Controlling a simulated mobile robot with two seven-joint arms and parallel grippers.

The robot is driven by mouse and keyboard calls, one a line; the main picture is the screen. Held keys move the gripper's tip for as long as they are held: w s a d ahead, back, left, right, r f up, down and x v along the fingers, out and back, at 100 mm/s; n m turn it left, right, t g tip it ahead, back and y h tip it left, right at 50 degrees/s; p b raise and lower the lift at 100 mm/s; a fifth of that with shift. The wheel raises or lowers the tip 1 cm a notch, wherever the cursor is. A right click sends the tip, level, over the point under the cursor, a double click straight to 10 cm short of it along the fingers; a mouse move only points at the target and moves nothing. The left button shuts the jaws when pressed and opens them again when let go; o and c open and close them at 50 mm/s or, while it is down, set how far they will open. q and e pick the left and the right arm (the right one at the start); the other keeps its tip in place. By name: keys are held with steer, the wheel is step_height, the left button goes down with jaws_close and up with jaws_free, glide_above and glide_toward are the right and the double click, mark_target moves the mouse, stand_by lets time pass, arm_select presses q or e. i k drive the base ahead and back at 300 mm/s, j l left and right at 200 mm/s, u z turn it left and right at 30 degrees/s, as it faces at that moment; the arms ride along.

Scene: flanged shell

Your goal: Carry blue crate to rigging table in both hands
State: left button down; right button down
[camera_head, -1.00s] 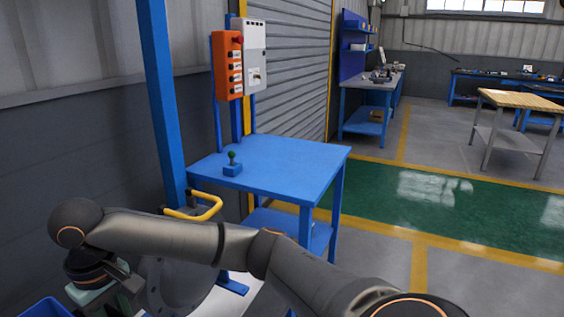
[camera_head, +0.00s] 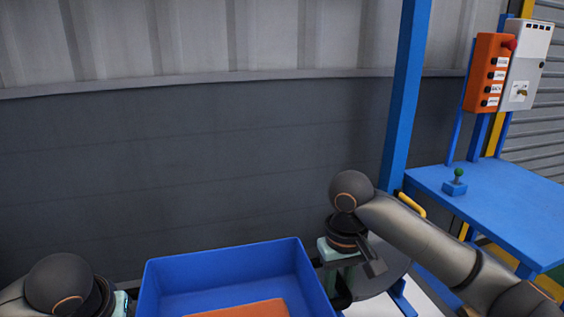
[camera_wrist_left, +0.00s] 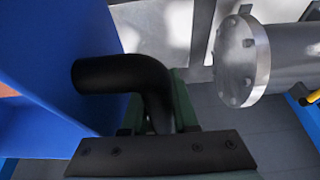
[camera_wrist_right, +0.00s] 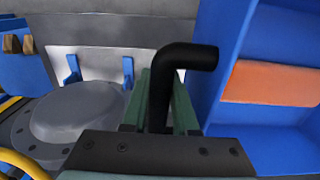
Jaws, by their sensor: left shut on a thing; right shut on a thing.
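The blue crate (camera_head: 222,262) is at the bottom centre of the head view, with an orange thing (camera_head: 245,309) inside. My right gripper (camera_head: 345,288) is at the crate's right side. In the right wrist view its jaws (camera_wrist_right: 165,105) are shut on a black bent handle (camera_wrist_right: 183,58) beside the blue wall (camera_wrist_right: 222,60). My left gripper (camera_head: 122,303) is at the crate's left side, partly cut off. In the left wrist view its jaws (camera_wrist_left: 155,108) are shut on another black handle (camera_wrist_left: 108,75). A blue table (camera_head: 500,205), perhaps the rigging table, stands at the right.
A green-knobbed control (camera_head: 455,184) sits on the table, which is otherwise clear where seen. A blue post (camera_head: 405,100) and orange control box (camera_head: 488,75) stand behind it. The grey wall (camera_head: 200,170) is beyond the crate. A flanged grey cylinder (camera_wrist_left: 245,60) lies near my left gripper.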

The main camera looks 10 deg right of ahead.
mark_target(538, 212)
steer(key=k+l, duration=0.1)
steer(key=l, duration=0.3)
steer(key=k+l, duration=0.1)
steer(key=l, duration=2.95)
